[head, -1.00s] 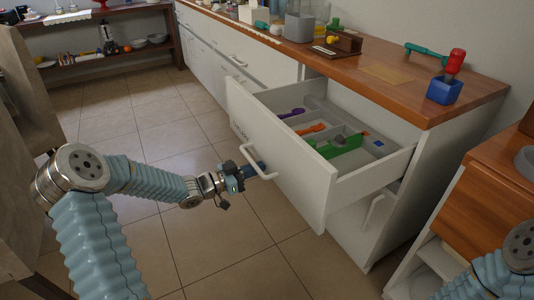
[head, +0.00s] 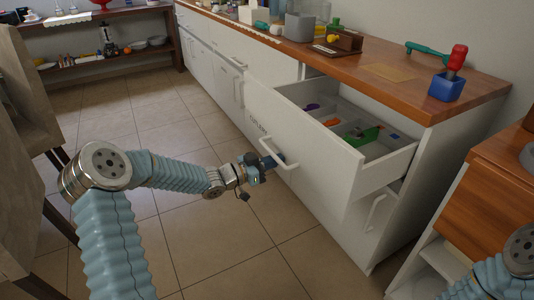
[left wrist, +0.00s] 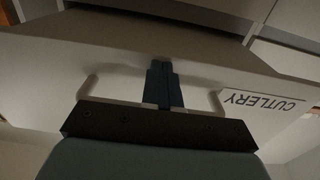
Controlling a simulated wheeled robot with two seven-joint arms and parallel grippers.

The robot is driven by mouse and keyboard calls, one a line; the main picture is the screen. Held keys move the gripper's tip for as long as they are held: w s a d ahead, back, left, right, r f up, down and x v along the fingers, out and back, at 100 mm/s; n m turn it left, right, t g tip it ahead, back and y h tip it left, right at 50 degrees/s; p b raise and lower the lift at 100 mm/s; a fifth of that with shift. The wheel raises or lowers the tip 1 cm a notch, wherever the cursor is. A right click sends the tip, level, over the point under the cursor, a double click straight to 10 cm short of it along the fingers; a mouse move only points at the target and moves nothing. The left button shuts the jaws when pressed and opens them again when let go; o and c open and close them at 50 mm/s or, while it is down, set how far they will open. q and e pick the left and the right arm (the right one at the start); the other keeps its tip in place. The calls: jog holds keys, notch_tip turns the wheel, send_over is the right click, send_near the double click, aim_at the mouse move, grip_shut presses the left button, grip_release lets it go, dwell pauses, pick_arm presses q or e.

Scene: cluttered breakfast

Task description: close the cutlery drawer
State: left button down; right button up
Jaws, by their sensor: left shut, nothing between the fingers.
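The cutlery drawer (head: 310,150) is a white drawer, partly open, with its front standing out from the cabinet. Its grey tray holds purple, orange and green cutlery. The white bar handle (head: 270,149) is on its front. My left gripper (head: 277,159) is shut and empty, with its fingers at the handle, against or very near the drawer front. In the left wrist view, the shut fingers (left wrist: 163,85) point at the drawer front (left wrist: 215,75), between the two ends of the handle, and the CUTLERY label (left wrist: 263,101) shows upside down. My right gripper is not in view; only part of my right arm shows.
The wooden counter (head: 400,83) above holds a blue block (head: 445,87) with a red-handled tool and a green tool (head: 427,50). Another handle (head: 376,212) is below the drawer. A wooden-fronted cabinet (head: 492,190) stands at the right. The tiled floor (head: 200,245) is clear.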

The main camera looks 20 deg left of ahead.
pick_arm(q)
jog(key=shift+b+x, duration=0.65)
jog(key=shift+x, duration=2.1)
jog(key=shift+b+x, duration=0.35)
jog(key=shift+x, duration=5.65)
jog(key=shift+p+x, duration=0.55)
jog(key=shift+x, duration=0.75)
jog(key=shift+d, duration=0.1)
